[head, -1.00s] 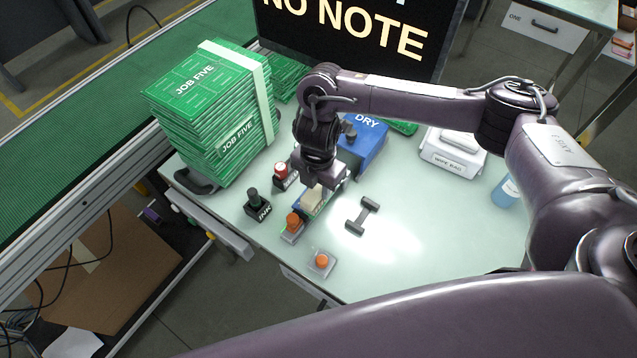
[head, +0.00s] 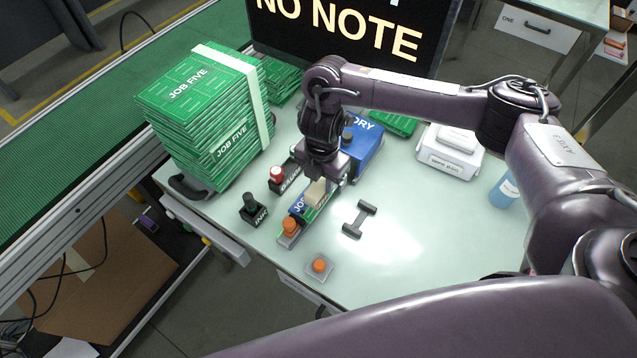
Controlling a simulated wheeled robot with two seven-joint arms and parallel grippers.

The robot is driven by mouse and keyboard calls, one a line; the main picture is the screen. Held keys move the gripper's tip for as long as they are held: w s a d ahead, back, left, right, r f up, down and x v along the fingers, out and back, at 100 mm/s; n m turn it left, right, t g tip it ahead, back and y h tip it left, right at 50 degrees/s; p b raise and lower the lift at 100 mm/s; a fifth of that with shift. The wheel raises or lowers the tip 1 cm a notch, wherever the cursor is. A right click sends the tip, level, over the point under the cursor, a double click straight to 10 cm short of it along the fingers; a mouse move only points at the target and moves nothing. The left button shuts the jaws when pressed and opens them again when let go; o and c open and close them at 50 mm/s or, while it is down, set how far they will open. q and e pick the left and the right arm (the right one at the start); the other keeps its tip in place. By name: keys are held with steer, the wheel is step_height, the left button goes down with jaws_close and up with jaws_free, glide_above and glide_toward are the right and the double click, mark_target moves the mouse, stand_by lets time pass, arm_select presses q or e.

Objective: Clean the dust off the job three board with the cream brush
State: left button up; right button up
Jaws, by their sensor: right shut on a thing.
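My right gripper (head: 328,182) is shut on the cream brush (head: 316,191), whose pale block shows below the fingers. The brush is over a narrow green board (head: 311,214) held in a small grey fixture with an orange knob (head: 290,226) at its near end. A blue label on the board reads "JO"; the rest is hidden by the brush and gripper. I cannot tell whether the bristles touch the board, and I cannot make out any dust. My left gripper is not in view.
A tall "JOB FIVE" stack (head: 200,120) stands left.

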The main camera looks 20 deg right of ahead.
mark_target(314, 189)
steer(key=shift+s, duration=0.1)
stand_by(0.3)
steer(key=shift+s+a+p, duration=0.45)
steer(key=shift+s+a, duration=0.05)
steer(key=shift+a, duration=0.15)
steer(key=shift+r+p, duration=0.15)
steer(key=shift+p, duration=0.15)
steer(key=shift+s+a+p, duration=0.3)
steer(key=shift+s+a, duration=0.05)
steer(key=shift+a, duration=0.2)
steer(key=shift+d+f, duration=0.1)
steer(key=shift+f, duration=0.1)
steer(key=shift+w+d+b, duration=0.5)
steer(key=shift+w+d, duration=0.45)
steer(key=shift+d, duration=0.25)
steer(key=shift+s+a, duration=0.15)
steer(key=shift+a, duration=0.05)
